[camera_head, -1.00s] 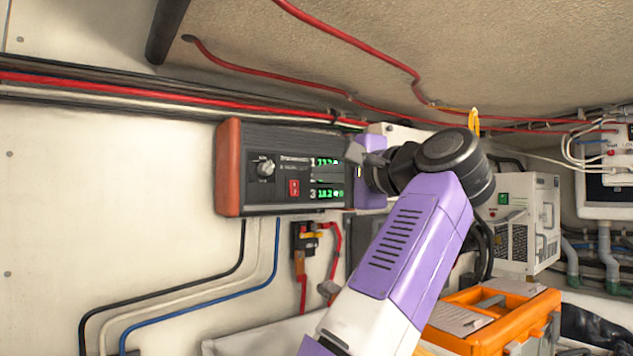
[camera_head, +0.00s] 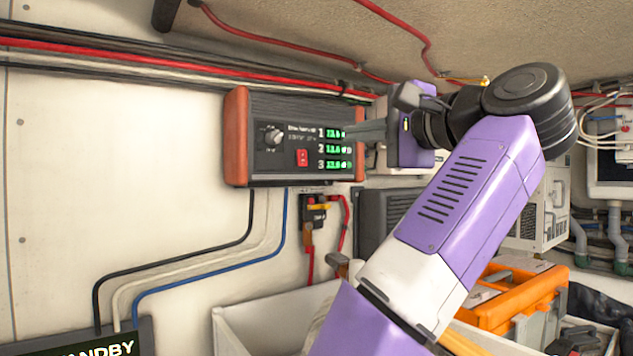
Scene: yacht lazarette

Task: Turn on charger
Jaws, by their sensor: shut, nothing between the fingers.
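The charger (camera_head: 300,112) is a dark box with red-brown end panels, mounted on the white wall left of centre. Its front has a round grey knob (camera_head: 273,136), a small red rocker switch (camera_head: 302,158) below and right of it, and three lit green number rows (camera_head: 333,149) marked 1 to 3. I cannot tell the switch's position. My gripper (camera_head: 352,133) is shut and empty, its fingers pointing left in front of the charger's right end, right of the switch. I cannot tell whether the fingertips touch the front. They hide part of the right end.
Red and black cables (camera_head: 170,62) run above the charger. Black, white and blue wires (camera_head: 200,262) drop below it. A breaker with a yellow part (camera_head: 317,208) hangs beneath. A standby display (camera_head: 95,348) is at bottom left. An orange case (camera_head: 515,300) stands right.

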